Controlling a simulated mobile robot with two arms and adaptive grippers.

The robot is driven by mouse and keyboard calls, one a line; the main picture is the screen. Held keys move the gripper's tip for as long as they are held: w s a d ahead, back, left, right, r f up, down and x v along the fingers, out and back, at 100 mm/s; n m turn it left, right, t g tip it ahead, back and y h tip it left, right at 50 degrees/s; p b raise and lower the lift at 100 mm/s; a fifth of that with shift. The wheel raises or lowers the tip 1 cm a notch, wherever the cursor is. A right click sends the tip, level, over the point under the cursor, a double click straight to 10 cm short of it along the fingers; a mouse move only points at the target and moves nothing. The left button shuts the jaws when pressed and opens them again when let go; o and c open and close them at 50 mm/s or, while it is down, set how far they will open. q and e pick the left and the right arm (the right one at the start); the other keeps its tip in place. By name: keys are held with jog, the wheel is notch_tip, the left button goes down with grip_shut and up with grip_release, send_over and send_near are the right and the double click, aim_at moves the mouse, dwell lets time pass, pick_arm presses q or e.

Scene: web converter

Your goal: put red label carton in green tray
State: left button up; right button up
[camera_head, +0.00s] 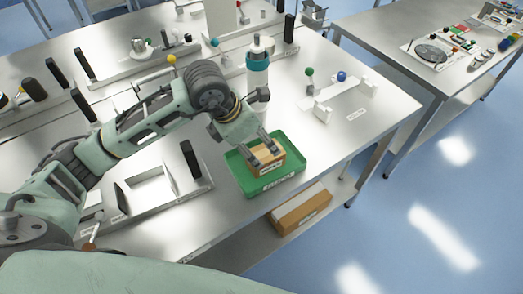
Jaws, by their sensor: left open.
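A green tray (285,185) with a white label on its front wall sits on the steel table near its front edge. A small tan carton (266,170) with a pale label strip lies inside the tray. I cannot make out a red label from here. My left gripper (264,157) is directly above the carton, fingers pointing down at its top. Its jaws are open; the fingers partly cover the carton's top, and I cannot tell whether they touch it. My right gripper is not in view.
A white bottle with a teal band (257,65) stands behind the tray. A steel fixture with a frame (155,187) lies to its left, a white fixture with colored knobs (338,97) to its right. A brown box (302,207) sits on the lower shelf. Clear tabletop lies right of the tray.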

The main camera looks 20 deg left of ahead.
pick_arm(q)
jog(key=v, duration=0.6)
jog(key=shift+b, duration=0.45)
jog(key=shift+s, duration=0.1)
